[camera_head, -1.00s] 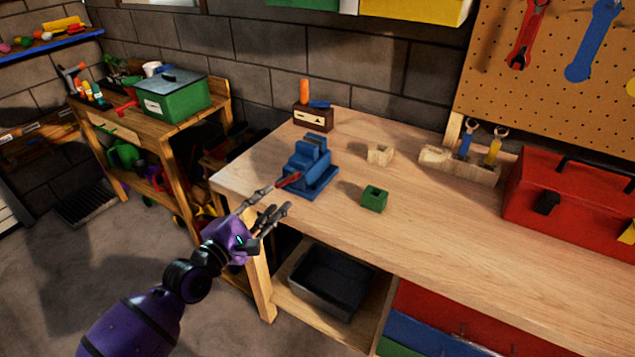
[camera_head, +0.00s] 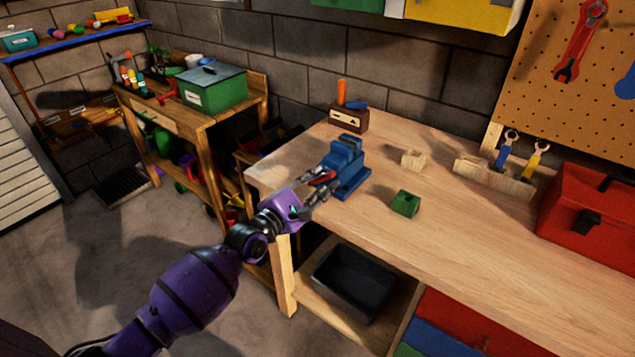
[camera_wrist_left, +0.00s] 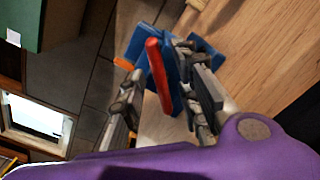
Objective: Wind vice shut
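The blue vice (camera_head: 347,160) stands on the wooden workbench (camera_head: 455,235) near its left end. Its red handle (camera_head: 322,178) points toward the front left. My left gripper (camera_head: 322,187) is at the handle, with its fingers spread. In the left wrist view the red handle (camera_wrist_left: 158,75) lies between the open fingers of my left gripper (camera_wrist_left: 160,100), with a gap on the left finger's side. Whether the right-hand fingers touch the handle I cannot tell. The vice's jaws are partly hidden in both views. My right gripper is not in view.
A green block (camera_head: 405,203) and a pale wooden block (camera_head: 412,159) sit right of the vice. A small brown box (camera_head: 347,118) stands behind it. A red toolbox (camera_head: 590,215) is at the far right. The bench front is clear.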

